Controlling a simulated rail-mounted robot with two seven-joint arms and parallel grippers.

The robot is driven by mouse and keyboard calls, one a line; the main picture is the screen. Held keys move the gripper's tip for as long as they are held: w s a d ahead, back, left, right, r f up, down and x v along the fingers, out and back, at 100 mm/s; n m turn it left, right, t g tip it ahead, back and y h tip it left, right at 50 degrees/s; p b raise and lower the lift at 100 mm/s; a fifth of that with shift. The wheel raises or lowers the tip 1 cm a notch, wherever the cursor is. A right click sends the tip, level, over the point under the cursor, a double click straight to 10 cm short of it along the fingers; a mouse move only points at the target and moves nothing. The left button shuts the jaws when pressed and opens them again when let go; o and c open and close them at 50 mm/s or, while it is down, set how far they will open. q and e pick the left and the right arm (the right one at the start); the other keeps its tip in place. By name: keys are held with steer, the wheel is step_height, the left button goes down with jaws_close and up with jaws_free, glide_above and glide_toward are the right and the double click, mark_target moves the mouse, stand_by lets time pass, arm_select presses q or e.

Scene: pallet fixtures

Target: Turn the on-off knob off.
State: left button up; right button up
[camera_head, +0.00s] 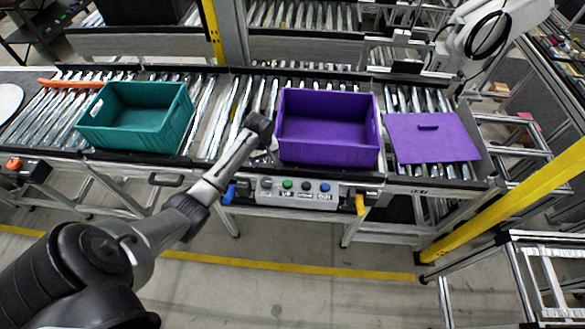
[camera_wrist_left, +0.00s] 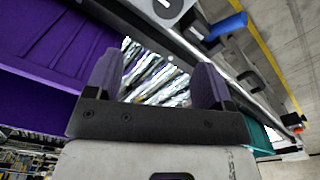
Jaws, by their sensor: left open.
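The control panel (camera_head: 300,193) is a grey box on the conveyor's front edge. It carries a small dark knob (camera_head: 266,184) at its left end, then green, black and blue buttons. My left gripper (camera_head: 268,138) is above the rollers beside the purple crate, behind and above the panel. Its two fingers are apart and empty in the left wrist view (camera_wrist_left: 158,70). My right gripper is out of view.
The purple crate (camera_head: 328,155) stands close to the right of my left gripper. A teal crate (camera_head: 135,142) stands to the left, and a purple lid (camera_head: 410,150) lies to the right. A blue handle (camera_head: 229,194) and a yellow one (camera_head: 360,204) flank the panel. The floor in front is open.

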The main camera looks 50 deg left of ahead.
mark_target(266, 181)
arm_select(q)
steer(key=f+n, duration=0.1)
steer(key=f, duration=0.3)
steer(key=f+n+b, duration=0.1)
steer(key=f+n, duration=0.1)
steer(key=f, duration=0.3)
steer(key=s+f+n, duration=0.1)
steer(key=f, duration=0.4)
steer(key=shift+s+d+n, duration=0.1)
steer(key=shift+d+n, duration=0.3)
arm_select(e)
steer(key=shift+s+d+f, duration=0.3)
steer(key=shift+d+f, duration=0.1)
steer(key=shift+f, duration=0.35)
arm_select(q)
steer(key=shift+c, duration=0.3)
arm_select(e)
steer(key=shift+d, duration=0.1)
arm_select(q)
steer(key=c, duration=0.9)
steer(key=shift+o, duration=0.2)
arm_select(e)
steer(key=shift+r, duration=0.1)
